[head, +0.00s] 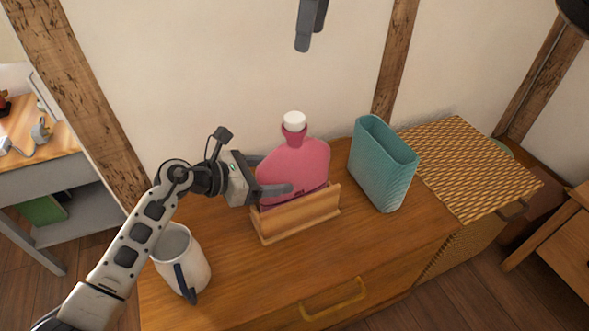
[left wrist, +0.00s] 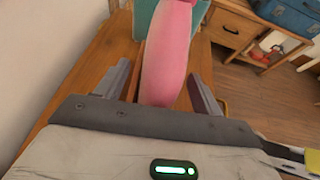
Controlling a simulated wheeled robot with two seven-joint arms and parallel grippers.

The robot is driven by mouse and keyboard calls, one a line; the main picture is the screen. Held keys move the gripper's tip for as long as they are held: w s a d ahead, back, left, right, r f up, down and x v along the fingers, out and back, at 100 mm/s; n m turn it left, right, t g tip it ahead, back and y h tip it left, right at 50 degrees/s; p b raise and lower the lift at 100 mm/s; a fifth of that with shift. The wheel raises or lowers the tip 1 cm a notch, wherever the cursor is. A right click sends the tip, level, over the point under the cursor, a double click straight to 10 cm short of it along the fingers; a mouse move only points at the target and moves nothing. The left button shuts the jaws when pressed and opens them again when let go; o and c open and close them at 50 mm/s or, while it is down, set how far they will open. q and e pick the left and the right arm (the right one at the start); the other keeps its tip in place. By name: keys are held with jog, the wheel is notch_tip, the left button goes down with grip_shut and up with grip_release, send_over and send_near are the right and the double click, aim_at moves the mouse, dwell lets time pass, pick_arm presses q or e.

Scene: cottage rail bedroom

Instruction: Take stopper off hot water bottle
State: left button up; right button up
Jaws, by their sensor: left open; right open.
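A pink hot water bottle (head: 298,160) stands upright in a wooden holder (head: 300,218) on the wooden cabinet top. Its white stopper (head: 293,121) sits on top of the neck. My left gripper (head: 278,178) is open, with one finger in front of the bottle's body and the other partly hidden behind it. In the left wrist view the bottle (left wrist: 165,65) stands between the two open fingers (left wrist: 160,82); whether they touch it I cannot tell. My right gripper (head: 311,25) is open above the bottle, with only part of it in view at the top edge.
A white jug (head: 196,262) with a dark handle stands at the cabinet's front left, near my left arm. A teal ribbed container (head: 378,170) stands right of the bottle. A woven wicker chest (head: 465,160) is further right. The cabinet top in front of the holder is clear.

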pick_arm(q)
grip_shut()
